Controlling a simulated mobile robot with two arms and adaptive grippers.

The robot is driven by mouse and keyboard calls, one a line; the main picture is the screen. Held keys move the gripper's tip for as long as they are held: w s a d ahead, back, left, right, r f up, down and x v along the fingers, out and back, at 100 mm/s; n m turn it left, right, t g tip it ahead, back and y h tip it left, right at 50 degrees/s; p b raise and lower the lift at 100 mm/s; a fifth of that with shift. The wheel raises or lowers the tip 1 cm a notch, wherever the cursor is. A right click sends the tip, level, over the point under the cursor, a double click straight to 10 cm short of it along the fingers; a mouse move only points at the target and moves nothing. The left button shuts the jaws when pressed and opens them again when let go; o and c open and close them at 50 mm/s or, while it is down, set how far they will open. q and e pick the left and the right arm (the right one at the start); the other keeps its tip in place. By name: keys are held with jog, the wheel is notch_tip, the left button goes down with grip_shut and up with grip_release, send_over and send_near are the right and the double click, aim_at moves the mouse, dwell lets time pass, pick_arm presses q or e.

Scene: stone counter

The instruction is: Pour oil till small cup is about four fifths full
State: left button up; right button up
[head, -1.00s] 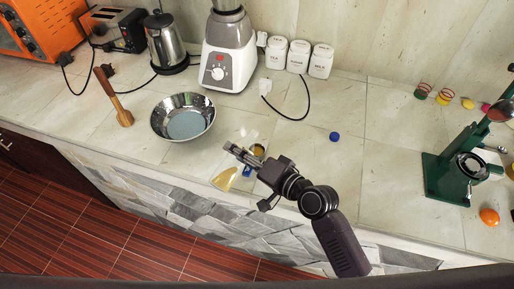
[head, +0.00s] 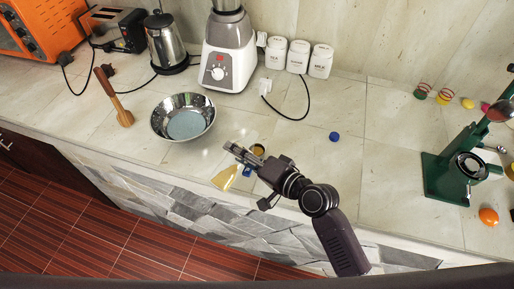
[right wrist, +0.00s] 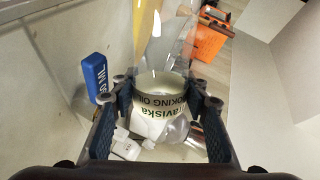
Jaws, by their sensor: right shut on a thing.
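My right gripper (head: 232,148) is over the front of the counter. In the right wrist view its two fingers (right wrist: 158,108) are shut on a clear oil bottle (right wrist: 160,117) with a "COOKING OIL" label, which reads upside down. Yellow oil (head: 226,178) shows as a wedge at the counter's front edge; the bottle appears tilted. A blue piece marked "50 ML" (right wrist: 95,78), seemingly the small cup's handle, lies left of the bottle; a bit of blue (head: 247,171) shows beside the gripper. The cup's bowl and oil level cannot be made out. My left gripper is out of view.
A steel bowl (head: 158,126) stands left of the gripper, with a wooden-handled tool (head: 117,104) beyond. A blue cap (head: 334,136) lies to the right. A blender (head: 230,55) and white canisters (head: 298,57) stand behind. A green press (head: 443,178) is far right.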

jog(key=shift+r+m+p, duration=0.25)
jog(key=shift+m+p, duration=0.35)
jog(key=shift+p, duration=0.15)
dwell(1.7)
jog(key=shift+f+m+g+y+p, duration=0.2)
jog(key=shift+m+g+y+p, duration=0.2)
jog(key=shift+m+g, duration=0.15)
dwell(1.9)
jog(key=shift+w+d+r+m+p, duration=0.1)
jog(key=shift+w+r+m+p, duration=0.05)
jog(key=shift+r+m+p, duration=0.25)
dwell(1.1)
